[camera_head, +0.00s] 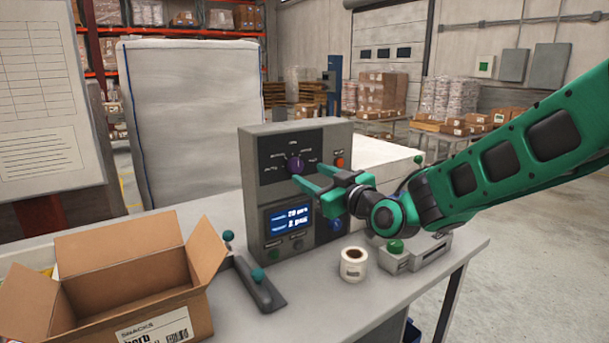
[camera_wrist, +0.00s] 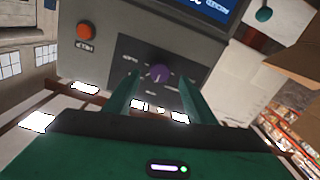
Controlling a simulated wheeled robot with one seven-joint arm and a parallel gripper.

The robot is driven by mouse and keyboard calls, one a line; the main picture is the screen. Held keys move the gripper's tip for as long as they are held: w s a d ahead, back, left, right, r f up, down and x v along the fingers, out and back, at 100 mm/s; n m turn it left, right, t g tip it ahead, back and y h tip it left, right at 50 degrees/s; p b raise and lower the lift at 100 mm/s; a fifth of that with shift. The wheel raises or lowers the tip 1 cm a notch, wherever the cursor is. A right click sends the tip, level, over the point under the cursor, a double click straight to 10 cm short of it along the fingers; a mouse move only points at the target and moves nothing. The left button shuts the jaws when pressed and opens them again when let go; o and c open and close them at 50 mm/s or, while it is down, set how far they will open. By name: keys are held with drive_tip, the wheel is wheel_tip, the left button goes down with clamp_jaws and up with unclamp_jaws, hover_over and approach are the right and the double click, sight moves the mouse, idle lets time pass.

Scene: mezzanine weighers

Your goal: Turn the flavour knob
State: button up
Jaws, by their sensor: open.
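The flavour knob (camera_head: 296,164) is a round purple knob on a dark labelled panel, high on the front of a grey control box (camera_head: 256,190). My green gripper (camera_head: 312,183) reaches in from the right in the head view, its fingertips pointing at the panel just below and right of the knob. In the wrist view the knob (camera_wrist: 160,74) shows beyond and between the two open fingers (camera_wrist: 158,82). The jaws are open and hold nothing. I cannot tell the exact gap from fingertips to knob.
An orange button (camera_head: 340,163) and a blue display (camera_head: 287,218) are on the box. An open cardboard box (camera_head: 125,270), a sealer-like lever (camera_head: 255,282), a label roll (camera_head: 353,264) and a small grey device (camera_head: 415,252) stand on the table (camera_head: 330,300). Bare table lies in front.

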drive_tip(key=shift+v, duration=2.75)
drive_tip(key=s+d+f+m+g+h, duration=0.2)
drive_tip(key=s+d+f+h, duration=0.15)
drive_tip(key=d, duration=0.45)
drive_tip(key=s+d+f+m+g+h, duration=0.25)
drive_tip(key=d+f, duration=0.25)
drive_tip(key=d, duration=0.4)
drive_tip(key=s+d+f+m+g+h, duration=0.25)
drive_tip(key=s+d+f, duration=0.2)
drive_tip(key=d, duration=0.35)
drive_tip(key=s+d+f+m+g, duration=0.1)
drive_tip(key=s+d+m+g, duration=0.1)
drive_tip(key=s, duration=0.7)
drive_tip(key=s+d+f+m+g+h, duration=0.1)
drive_tip(key=s+d+f+m+g, duration=0.1)
drive_tip(key=s+d, duration=0.3)
drive_tip(key=s+d+f+m+g, duration=0.1)
drive_tip(key=s+d+m+g, duration=0.3)
drive_tip(key=s, duration=0.9)
drive_tip(key=shift+d+f+m, duration=0.15)
drive_tip(key=shift+f+m, duration=0.05)
drive_tip(key=shift+m, duration=0.1)
